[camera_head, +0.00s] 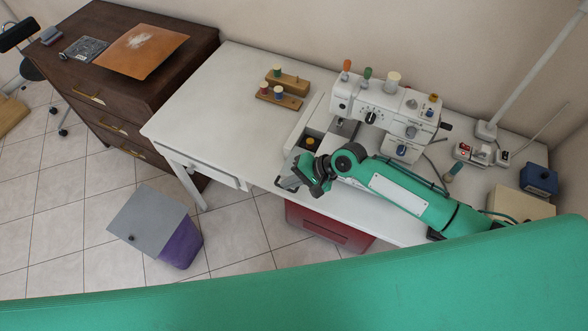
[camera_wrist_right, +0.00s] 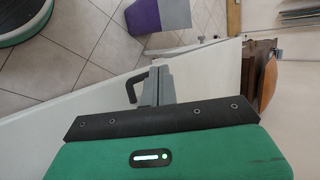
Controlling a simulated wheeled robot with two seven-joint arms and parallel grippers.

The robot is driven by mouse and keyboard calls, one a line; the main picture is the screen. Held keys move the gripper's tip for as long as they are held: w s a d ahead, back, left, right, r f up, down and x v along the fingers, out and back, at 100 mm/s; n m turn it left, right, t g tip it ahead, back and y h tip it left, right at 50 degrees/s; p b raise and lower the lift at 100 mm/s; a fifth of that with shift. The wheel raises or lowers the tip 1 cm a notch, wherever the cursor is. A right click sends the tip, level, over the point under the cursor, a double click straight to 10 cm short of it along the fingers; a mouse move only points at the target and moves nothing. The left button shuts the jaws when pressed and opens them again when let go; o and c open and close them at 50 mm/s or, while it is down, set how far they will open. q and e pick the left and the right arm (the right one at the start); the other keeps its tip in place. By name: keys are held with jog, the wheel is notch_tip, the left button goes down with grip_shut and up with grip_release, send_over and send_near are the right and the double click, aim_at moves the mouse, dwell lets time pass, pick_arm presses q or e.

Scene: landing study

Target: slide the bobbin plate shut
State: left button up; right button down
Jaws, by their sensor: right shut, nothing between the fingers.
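The white sewing machine (camera_head: 385,105) stands at the right of the white table. In the head view, a dark opening with a yellow bobbin (camera_head: 311,141) shows in its bed, left of the needle area. I cannot clearly make out the bobbin plate; my gripper and arm cover part of the bed in front of the opening. My right gripper (camera_head: 288,172) is shut and empty, near the table's front edge, just in front of and left of the opening. Its grey fingers also show in the right wrist view (camera_wrist_right: 165,84). Whether they touch the bed is unclear. My left gripper is not in view.
A dark wooden cabinet (camera_head: 120,110) is further left. A purple bin (camera_head: 180,243) stands on the floor, and a red box (camera_head: 325,228) is under the table.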

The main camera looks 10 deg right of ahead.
jog(key=shift+w+d+b, duration=0.35)
jog(key=shift+w+d, duration=0.45)
jog(key=shift+w, duration=0.35)
jog(key=shift+w+d+b, duration=0.4)
jog(key=shift+w+d, duration=0.35)
jog(key=shift+w, duration=0.4)
jog(key=shift+w+d+b, duration=0.35)
jog(key=shift+w+d, duration=0.45)
jog(key=shift+w, duration=0.35)
dwell(0.8)
dwell(0.4)
jog(key=shift+s+a+p, duration=0.15)
jog(key=shift+s+p, duration=0.05)
jog(key=shift+p, duration=0.3)
jog(key=r+p, duration=0.4)
jog(key=d+r+p, duration=0.1)
jog(key=r+p, duration=0.1)
jog(key=shift+s, duration=0.4)
jog(key=shift+f, duration=0.1)
dwell(0.4)
